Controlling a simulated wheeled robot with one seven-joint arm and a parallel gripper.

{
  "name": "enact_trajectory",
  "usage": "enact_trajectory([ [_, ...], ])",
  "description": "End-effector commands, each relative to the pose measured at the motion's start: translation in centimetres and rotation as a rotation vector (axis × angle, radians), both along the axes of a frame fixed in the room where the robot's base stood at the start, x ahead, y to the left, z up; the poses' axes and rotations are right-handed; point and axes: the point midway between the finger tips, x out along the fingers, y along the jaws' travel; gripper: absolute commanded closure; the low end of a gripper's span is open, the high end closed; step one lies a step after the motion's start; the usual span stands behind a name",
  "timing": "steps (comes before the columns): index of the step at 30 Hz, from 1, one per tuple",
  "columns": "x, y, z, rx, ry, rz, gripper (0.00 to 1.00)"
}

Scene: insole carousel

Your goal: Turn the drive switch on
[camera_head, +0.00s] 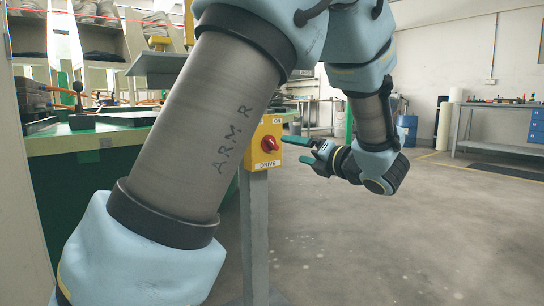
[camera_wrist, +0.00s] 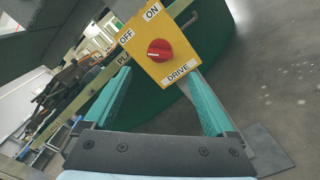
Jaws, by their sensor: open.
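The drive switch is a red rotary knob (camera_wrist: 160,50) on a yellow plate (camera_wrist: 182,44) marked OFF, ON and DRIVE. In the wrist view the knob's grip bar lies roughly level, one end toward the OFF side; I cannot tell its pointing end for sure. In the head view the red knob (camera_head: 270,144) faces right on the yellow box (camera_head: 260,152), atop a grey post (camera_head: 254,225). My gripper (camera_head: 294,150) is open and empty, just right of the box. In the wrist view its teal fingers (camera_wrist: 158,75) are spread wide either side of the knob, apart from it.
A green-sided table (camera_head: 110,185) with dark items stands left, behind my arm. Shelves (camera_head: 95,35) are behind it. Open concrete floor (camera_head: 430,240) lies to the right, with a workbench (camera_head: 505,108) and a blue barrel (camera_head: 407,130) farther back.

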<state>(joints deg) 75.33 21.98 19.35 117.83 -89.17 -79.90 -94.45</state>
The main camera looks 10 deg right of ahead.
Motion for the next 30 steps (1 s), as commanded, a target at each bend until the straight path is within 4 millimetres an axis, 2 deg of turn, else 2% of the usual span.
enact_trajectory([
  [9, 5.1, 2.5, -0.2, 0.001, 0.0, 0.002, 0.1],
  [15, 7.8, 3.8, -0.1, 0.002, 0.002, 0.001, 0.1],
  [21, 9.0, 4.3, 0.0, 0.003, 0.003, -0.001, 0.1],
  [29, 9.1, 4.4, 0.1, 0.003, 0.002, -0.002, 0.1],
  [30, 9.1, 4.4, 0.1, 0.003, 0.002, -0.002, 0.12],
])
